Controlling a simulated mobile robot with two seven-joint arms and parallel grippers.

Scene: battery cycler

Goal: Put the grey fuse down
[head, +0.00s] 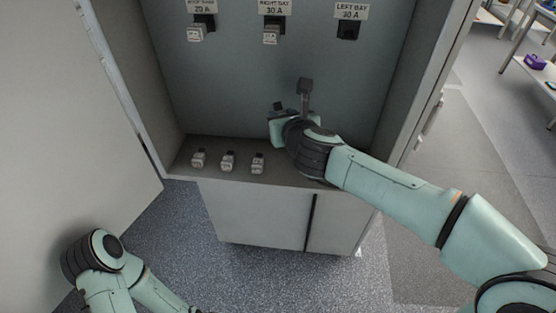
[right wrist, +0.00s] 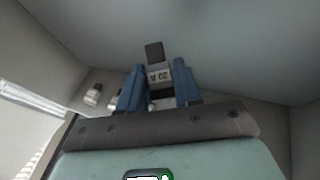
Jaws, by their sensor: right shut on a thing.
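My right gripper (right wrist: 159,82) is shut on the grey fuse (right wrist: 159,75), which sits between the two blue fingers in the right wrist view. The fuse has a dark grey end and a pale part with a rating printed on it, upside down in this view. In the head view my right gripper (head: 291,100) is inside the cabinet, above the right part of the shelf (head: 190,171). The fuse cannot be clearly made out there. My left arm shows at the lower left, but its gripper is out of view.
Three pale fuses (head: 228,162) stand in a row on the shelf's left half. On the back wall, two labelled holders carry pale fuses (head: 271,35); the "LEFT BAY 30 A" holder (head: 347,30) shows only dark. Cabinet side walls bound the space.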

